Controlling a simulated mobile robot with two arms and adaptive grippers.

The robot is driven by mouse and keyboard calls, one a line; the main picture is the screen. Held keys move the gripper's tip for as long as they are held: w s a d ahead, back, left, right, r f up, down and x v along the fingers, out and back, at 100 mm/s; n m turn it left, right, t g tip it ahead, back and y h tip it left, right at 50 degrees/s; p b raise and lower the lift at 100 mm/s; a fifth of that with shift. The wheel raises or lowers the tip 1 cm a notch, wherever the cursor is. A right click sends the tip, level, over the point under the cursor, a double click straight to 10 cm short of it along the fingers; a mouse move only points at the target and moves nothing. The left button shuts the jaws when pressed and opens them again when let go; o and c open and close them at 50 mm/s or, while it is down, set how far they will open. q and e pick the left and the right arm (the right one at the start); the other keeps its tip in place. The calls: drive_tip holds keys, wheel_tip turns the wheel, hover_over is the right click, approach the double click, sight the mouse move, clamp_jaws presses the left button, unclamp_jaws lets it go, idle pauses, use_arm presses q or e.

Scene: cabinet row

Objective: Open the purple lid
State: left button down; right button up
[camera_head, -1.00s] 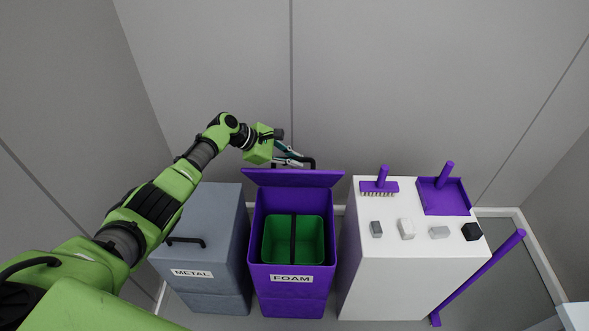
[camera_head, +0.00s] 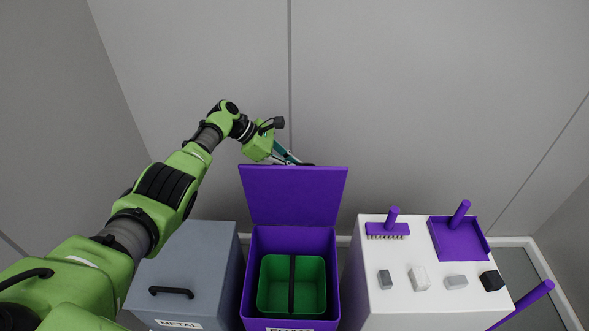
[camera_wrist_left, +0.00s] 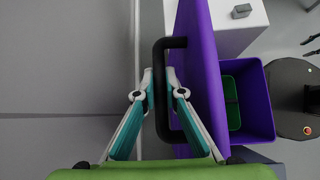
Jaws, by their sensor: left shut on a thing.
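The purple lid (camera_head: 293,195) stands raised at the back of the purple bin (camera_head: 332,250), its inner face towards the head camera. My left gripper (camera_wrist_left: 161,88) is shut on the lid's black handle (camera_wrist_left: 164,55), with one finger on each side of the bar. In the head view my left gripper (camera_head: 300,162) is behind the lid's top edge, and its fingertips and most of the handle are hidden. A green inner bucket (camera_head: 309,285) with a dark strip across its middle shows in the open bin.
A grey-blue METAL bin (camera_head: 190,262) with a shut lid stands on the left. A white cabinet (camera_head: 400,306) on the right carries a purple brush (camera_head: 388,229), a purple dustpan (camera_head: 459,240) and several small blocks. The grey wall is close behind.

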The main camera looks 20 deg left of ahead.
use_arm(q)
drive_tip(key=c, duration=2.4)
unclamp_jaws()
drive_tip(key=shift+o, duration=0.2)
use_arm(e)
drive_tip(key=shift+w+r, duration=0.1)
drive_tip(key=shift+w, duration=1)
use_arm(q)
drive_tip(key=shift+a+r, duration=0.15)
drive_tip(key=v, duration=1.1)
drive_tip(key=shift+s+a+r, duration=0.15)
drive_tip(key=shift+a+r, duration=0.1)
use_arm(e)
drive_tip(key=shift+s, duration=0.25)
drive_tip(key=shift+a, duration=0.1)
